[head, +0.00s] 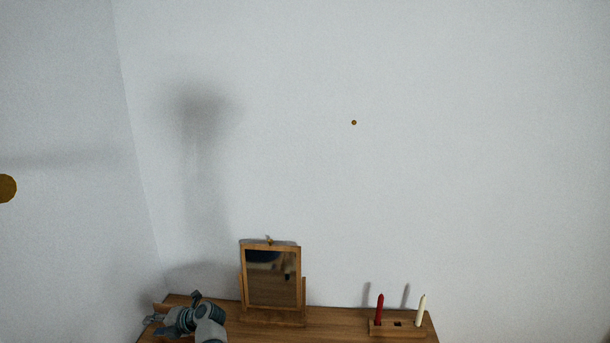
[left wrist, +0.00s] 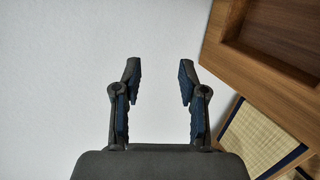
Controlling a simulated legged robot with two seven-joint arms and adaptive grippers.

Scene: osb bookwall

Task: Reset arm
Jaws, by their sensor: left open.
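My left gripper (head: 170,319) shows at the lower left of the head view, by the left end of a wooden shelf top (head: 342,318). In the left wrist view the left gripper (left wrist: 159,82) has its two dark fingers apart, with only pale wall between them. It is open and empty. My right gripper is in neither view.
A wood-framed mirror (head: 271,278) stands on the shelf top, right of my left gripper. A wooden holder (head: 397,329) with a red candle (head: 379,309) and a white candle (head: 421,310) stands farther right. A wooden edge (left wrist: 270,60) lies right of the fingers.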

